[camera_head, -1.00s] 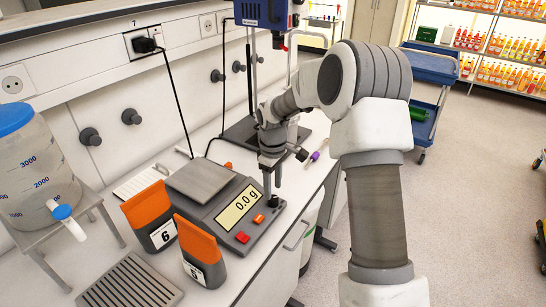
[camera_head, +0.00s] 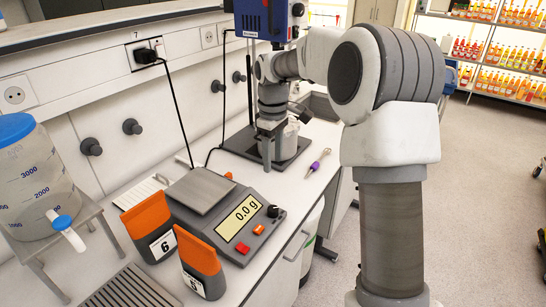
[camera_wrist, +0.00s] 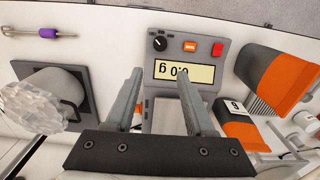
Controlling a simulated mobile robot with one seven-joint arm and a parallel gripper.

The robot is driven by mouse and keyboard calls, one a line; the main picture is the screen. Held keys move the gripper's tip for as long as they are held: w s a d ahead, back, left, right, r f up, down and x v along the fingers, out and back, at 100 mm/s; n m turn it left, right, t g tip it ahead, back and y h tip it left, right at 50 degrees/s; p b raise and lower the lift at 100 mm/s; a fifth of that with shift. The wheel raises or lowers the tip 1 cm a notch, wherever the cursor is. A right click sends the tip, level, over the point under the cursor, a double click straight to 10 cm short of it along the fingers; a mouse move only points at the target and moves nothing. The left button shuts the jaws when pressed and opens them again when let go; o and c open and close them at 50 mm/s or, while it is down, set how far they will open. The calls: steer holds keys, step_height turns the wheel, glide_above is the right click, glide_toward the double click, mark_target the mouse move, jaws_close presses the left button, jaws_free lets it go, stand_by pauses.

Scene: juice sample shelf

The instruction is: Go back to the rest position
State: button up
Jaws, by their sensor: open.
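My gripper (camera_head: 267,160) is empty and points down over the bench, behind the scale and in front of the stirrer stand. In the wrist view my gripper (camera_wrist: 160,76) has its two fingers apart, with nothing between them but the view of the scale below. The scale (camera_head: 243,217) stands on the bench and its display reads 0.0 g. It also shows in the wrist view (camera_wrist: 190,58), upside down. My arm is bent, with its large elbow at the right in the head view.
A large jug with a tap (camera_head: 35,180) is at the left. The stirrer stand (camera_head: 265,22) holds a pale vessel on its base (camera_head: 287,147). A purple-handled tool (camera_head: 318,162) lies at right.

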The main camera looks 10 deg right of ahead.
steer(key=s+r+m+t, duration=0.35)
steer(key=s+r, duration=0.65)
steer(key=s, duration=0.5)
steer(key=s+f+m+t, duration=0.2)
steer(key=s+m, duration=0.3)
steer(key=s, duration=1)
steer(key=shift+s+m, duration=0.25)
steer(key=shift+m, duration=0.1)
steer(key=shift+f, duration=0.1)
